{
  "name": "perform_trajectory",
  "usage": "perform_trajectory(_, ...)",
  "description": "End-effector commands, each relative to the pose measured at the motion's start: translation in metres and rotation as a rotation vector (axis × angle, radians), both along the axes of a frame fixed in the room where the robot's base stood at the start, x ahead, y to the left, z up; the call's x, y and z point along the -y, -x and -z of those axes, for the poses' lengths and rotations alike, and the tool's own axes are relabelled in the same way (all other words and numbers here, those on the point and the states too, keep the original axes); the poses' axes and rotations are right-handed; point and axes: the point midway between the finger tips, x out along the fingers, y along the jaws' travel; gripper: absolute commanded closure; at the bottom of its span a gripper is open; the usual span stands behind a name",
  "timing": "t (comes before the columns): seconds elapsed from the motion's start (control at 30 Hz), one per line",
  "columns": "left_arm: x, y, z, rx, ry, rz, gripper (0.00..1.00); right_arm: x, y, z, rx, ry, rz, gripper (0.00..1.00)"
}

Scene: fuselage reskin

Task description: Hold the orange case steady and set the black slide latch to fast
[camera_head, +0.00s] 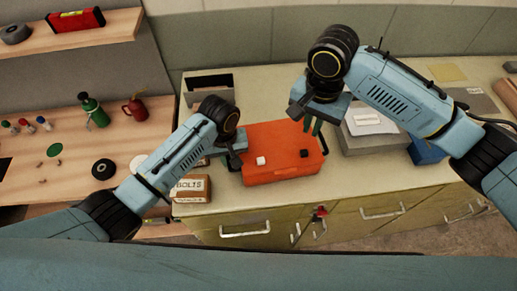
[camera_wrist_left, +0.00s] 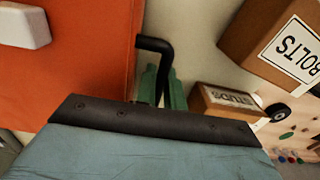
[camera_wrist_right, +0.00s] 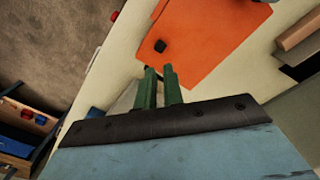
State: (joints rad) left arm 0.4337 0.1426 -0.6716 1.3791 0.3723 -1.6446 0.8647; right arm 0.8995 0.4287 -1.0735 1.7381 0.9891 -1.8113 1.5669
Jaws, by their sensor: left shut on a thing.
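The orange case (camera_head: 283,172) lies on the counter, with a white latch (camera_head: 261,160) and a black slide latch (camera_head: 304,153) on its top. My left gripper (camera_head: 237,160) is at the case's left edge, its green fingers shut on a black bent handle (camera_wrist_left: 152,45) there. The white latch (camera_wrist_left: 24,26) also shows in the left wrist view. My right gripper (camera_head: 313,126) is above the case's back right part, fingers a little apart and empty. In the right wrist view the black latch (camera_wrist_right: 160,46) is just beyond the fingertips (camera_wrist_right: 159,70), apart from them. Markings by the latch cannot be read.
A bolts box (camera_head: 191,188) stands left of the case, close to my left gripper. A studs box (camera_wrist_left: 225,101) is beside it. A grey box (camera_head: 375,133) and a blue bin (camera_head: 427,150) are on the right. The counter in front of the case is narrow.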

Motion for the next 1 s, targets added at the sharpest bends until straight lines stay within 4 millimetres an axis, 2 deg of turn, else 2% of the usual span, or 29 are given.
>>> perform_trajectory(0.13,0.0,0.0,-0.001,0.001,0.0,-0.001,1.0,0.0,0.0,0.0,-0.002,-0.005,-0.035,1.0)
perform_trajectory(0.27,0.0,-0.001,-0.001,0.001,0.0,-0.001,1.0,-0.002,0.001,0.001,-0.007,-0.024,-0.163,1.0)
perform_trajectory(0.67,0.0,-0.001,-0.001,0.001,0.001,-0.001,1.0,-0.011,0.004,0.002,0.017,-0.135,-0.876,1.0)
perform_trajectory(1.0,0.0,-0.001,-0.001,0.002,0.0,-0.001,1.0,-0.017,0.006,0.001,0.111,-0.22,-1.496,1.0)
